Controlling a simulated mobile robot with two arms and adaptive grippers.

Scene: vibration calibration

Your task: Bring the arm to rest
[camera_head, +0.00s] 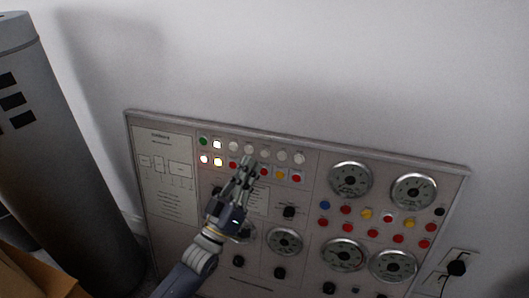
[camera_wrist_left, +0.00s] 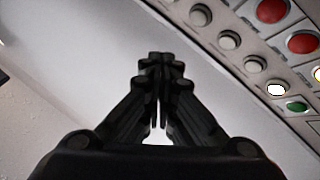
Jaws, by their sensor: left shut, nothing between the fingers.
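My left gripper (camera_head: 247,163) is in front of the control panel (camera_head: 160,197) in the head view, over its upper rows of lamps and buttons. The arm comes up from the bottom of the picture. The left wrist view shows the same gripper (camera_wrist_left: 162,62) with its dark fingers together and nothing between them. In that view the fingers are over a plain pale surface, with the button rows to their right. I cannot tell whether the fingertips touch the panel. My right gripper is in neither view.
The panel carries several round gauges (camera_head: 350,180), small knobs and coloured buttons. A tall grey cylinder (camera_head: 62,160) stands at the left. A cardboard box (camera_head: 30,280) is at the lower left. A wall socket with a black plug (camera_head: 457,267) is right of the panel. The wall above is bare.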

